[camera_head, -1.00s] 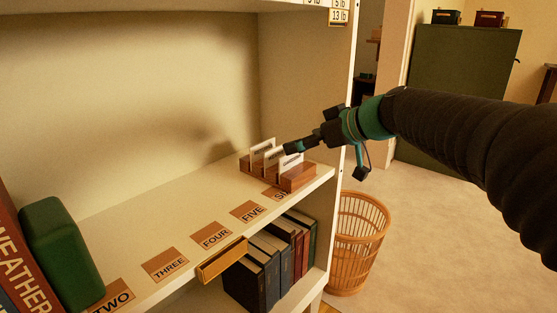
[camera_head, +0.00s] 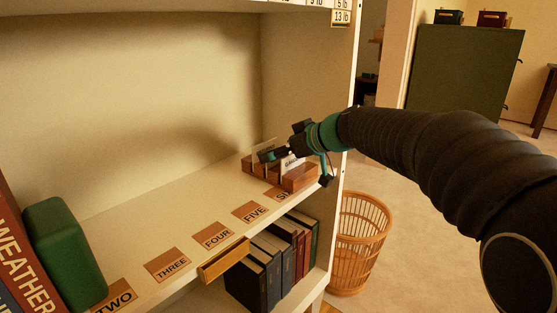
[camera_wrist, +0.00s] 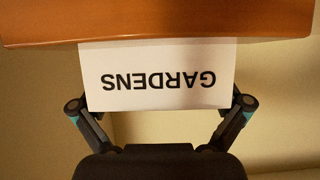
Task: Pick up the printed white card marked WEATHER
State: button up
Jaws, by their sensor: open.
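No card that I can read as WEATHER shows. In the wrist view a white card (camera_wrist: 158,72) printed GARDENS, upside down, stands against a wooden holder. My gripper (camera_wrist: 162,108) is open, with one finger at each side of this card's free end. In the head view my gripper (camera_head: 272,154) is over the wooden card holder (camera_head: 300,179) at the right end of the shelf. A white card (camera_head: 292,163) shows beside my gripper in the holder, and another pale card (camera_head: 262,160) stands farther left, its print unreadable.
Brown labels such as FIVE (camera_head: 250,211) line the shelf edge (camera_head: 205,209). A green block (camera_head: 66,253) and a red book lettered WEATHER (camera_head: 28,262) stand at the left. A wicker basket (camera_head: 358,245) is on the floor. The middle of the shelf is clear.

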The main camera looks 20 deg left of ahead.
jog(key=c, duration=0.5)
